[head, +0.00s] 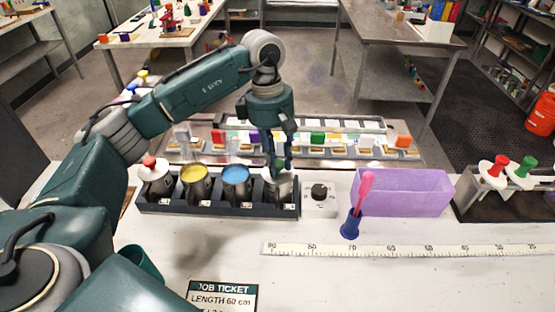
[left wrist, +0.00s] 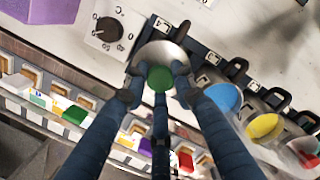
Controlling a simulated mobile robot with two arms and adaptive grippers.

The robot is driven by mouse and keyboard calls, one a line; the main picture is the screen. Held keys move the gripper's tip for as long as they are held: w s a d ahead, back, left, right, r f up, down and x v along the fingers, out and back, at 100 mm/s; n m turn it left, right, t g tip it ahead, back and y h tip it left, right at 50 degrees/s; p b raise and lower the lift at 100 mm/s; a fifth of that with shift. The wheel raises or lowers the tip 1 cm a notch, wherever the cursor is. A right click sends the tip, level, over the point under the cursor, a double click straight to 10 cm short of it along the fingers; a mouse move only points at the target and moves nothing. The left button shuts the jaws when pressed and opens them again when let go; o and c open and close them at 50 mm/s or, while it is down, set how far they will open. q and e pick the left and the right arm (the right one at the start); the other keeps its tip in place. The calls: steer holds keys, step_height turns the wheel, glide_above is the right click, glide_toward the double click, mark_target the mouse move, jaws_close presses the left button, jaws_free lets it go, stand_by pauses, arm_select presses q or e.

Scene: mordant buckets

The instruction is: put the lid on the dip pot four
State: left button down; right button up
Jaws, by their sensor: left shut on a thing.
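The dip pots stand in a row in a dark rack (head: 215,210). At the right end is pot four (head: 281,201), its mouth hidden by a pale lid. My left gripper (head: 280,170) points down over this pot. In the left wrist view my left gripper (left wrist: 160,88) is shut on the green knob (left wrist: 160,77) of the lid (left wrist: 158,53). The lid is at the pot's mouth; I cannot tell whether it is seated or just above. The blue pot (head: 235,174) and yellow pot (head: 195,175) are open. The leftmost pot has a red-knobbed lid (head: 154,170). My right gripper is not in view.
A dial box (head: 319,200) stands just right of the rack. Beyond it are a purple bin (head: 415,193), a pink-handled tool in a blue holder (head: 350,225) and a stand with spare lids (head: 495,182). A tape (head: 400,249) lies in front. A tray of coloured blocks (head: 200,152) lies behind.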

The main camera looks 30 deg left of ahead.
arm_select(q)
steer(key=shift+f, duration=0.15)
steer(key=c, duration=1.3)
jaws_free()
steer(key=shift+c, duration=0.2)
step_height(320, 180, up, 12)
steer(key=a, duration=0.1)
steer(key=shift+w+a, duration=0.15)
steer(key=shift+a, duration=0.15)
steer(key=shift+f, duration=0.1)
